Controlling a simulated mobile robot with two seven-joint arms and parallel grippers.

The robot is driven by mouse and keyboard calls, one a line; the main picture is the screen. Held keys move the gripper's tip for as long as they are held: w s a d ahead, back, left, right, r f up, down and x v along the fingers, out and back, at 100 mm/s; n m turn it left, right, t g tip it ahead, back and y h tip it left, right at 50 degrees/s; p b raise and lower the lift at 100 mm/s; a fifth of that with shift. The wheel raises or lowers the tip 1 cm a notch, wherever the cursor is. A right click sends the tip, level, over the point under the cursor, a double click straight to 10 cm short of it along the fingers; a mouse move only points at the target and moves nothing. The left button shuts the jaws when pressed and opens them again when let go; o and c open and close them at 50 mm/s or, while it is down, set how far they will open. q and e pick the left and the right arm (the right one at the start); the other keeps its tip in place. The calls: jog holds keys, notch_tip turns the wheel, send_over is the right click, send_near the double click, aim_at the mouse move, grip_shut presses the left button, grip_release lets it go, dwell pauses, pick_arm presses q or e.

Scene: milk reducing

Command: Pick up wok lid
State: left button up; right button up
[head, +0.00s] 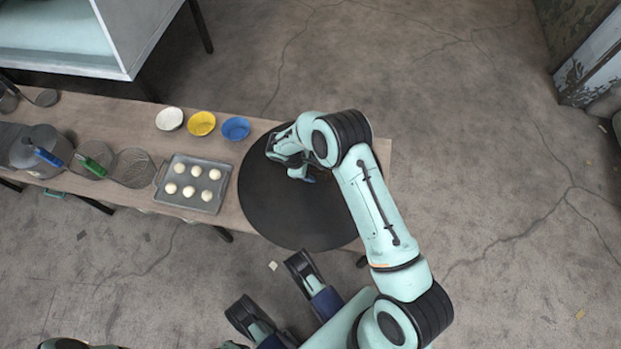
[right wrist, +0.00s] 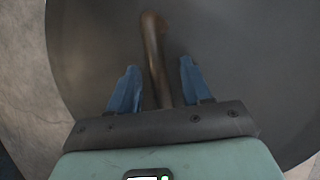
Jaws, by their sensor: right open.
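The wok lid (head: 290,215) is a large dark round disc on the right end of the long table in the head view. It also fills most of the right wrist view (right wrist: 245,60). Its brown bar-like handle (right wrist: 155,55) runs between the two blue fingers of my right gripper (right wrist: 157,85). The fingers are apart, with gaps on both sides of the handle. In the head view my right gripper (head: 309,178) is over the lid, partly hidden by its arm.
The wooden table (head: 110,115) also holds a tray (head: 194,182) with several white dough balls, white (head: 169,119), yellow (head: 202,123) and blue (head: 236,128) bowls, strainers (head: 132,167) and a metal pot (head: 38,147). A cabinet (head: 85,35) stands behind. Floor on the right is clear.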

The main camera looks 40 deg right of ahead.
grip_shut()
jog(key=shift+w+r, duration=0.1)
jog(key=shift+r, duration=0.05)
